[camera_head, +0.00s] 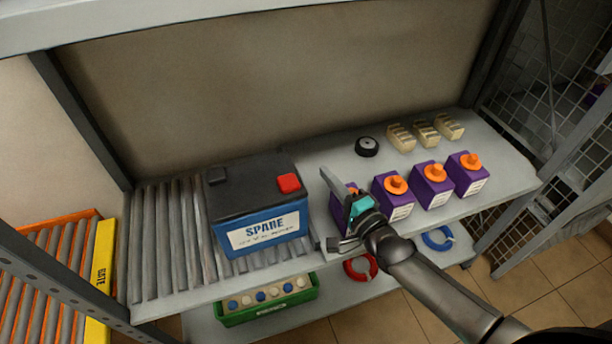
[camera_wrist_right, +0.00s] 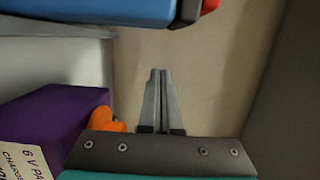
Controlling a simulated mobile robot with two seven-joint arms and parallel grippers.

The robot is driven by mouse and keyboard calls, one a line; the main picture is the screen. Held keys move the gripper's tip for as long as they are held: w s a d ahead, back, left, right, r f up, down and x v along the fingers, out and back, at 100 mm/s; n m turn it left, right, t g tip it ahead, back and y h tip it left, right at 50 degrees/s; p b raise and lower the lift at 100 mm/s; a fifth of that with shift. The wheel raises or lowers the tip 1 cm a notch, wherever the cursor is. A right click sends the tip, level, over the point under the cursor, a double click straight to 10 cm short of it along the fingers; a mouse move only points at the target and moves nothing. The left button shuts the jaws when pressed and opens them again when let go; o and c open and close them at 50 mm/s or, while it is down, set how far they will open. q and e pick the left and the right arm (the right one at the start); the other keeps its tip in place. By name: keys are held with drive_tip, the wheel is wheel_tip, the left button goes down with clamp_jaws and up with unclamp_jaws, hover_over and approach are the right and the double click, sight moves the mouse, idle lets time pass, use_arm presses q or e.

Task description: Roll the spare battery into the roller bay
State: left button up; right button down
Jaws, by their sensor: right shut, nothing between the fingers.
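The spare battery (camera_head: 256,205) has a blue case, a black top, a red terminal cap and a white SPARE label. It sits upright on the grey shelf rollers (camera_head: 165,240); its blue side also shows in the right wrist view (camera_wrist_right: 110,12). An orange-framed roller bed (camera_head: 30,275), with a yellow strip marked GATE (camera_head: 101,265) on its near side, lies at the far left. My right gripper (camera_head: 326,175) is just right of the battery, apart from it; its fingers (camera_wrist_right: 160,75) are together and empty. My left gripper is out of view.
Purple packs with orange caps (camera_head: 434,186) stand in a row right of the battery; one is partly behind my gripper. Cream blocks (camera_head: 424,133) and a black round part (camera_head: 367,147) lie behind. A green tray (camera_head: 266,304) and red ring (camera_head: 361,268) are below. Rollers left of the battery are clear.

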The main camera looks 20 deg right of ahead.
sight(292, 187)
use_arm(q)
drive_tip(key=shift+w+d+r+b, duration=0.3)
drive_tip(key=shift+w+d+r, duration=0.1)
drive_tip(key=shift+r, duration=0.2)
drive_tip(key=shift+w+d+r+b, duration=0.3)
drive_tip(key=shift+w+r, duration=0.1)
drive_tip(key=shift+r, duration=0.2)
use_arm(e)
drive_tip(key=shift+w+a, duration=0.35)
drive_tip(key=shift+a, duration=0.4)
drive_tip(key=shift+w+a, duration=0.4)
drive_tip(key=shift+a, duration=0.3)
drive_tip(key=shift+w+a, duration=0.35)
drive_tip(key=shift+a, duration=0.4)
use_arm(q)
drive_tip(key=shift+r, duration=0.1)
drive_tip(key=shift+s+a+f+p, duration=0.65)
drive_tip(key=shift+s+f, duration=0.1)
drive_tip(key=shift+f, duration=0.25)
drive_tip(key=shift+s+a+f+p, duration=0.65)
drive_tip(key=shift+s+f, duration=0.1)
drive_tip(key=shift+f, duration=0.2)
use_arm(e)
drive_tip(key=shift+s+a, duration=0.65)
drive_tip(key=shift+a, duration=0.3)
drive_tip(key=shift+s+a, duration=0.6)
drive_tip(key=shift+a, duration=0.35)
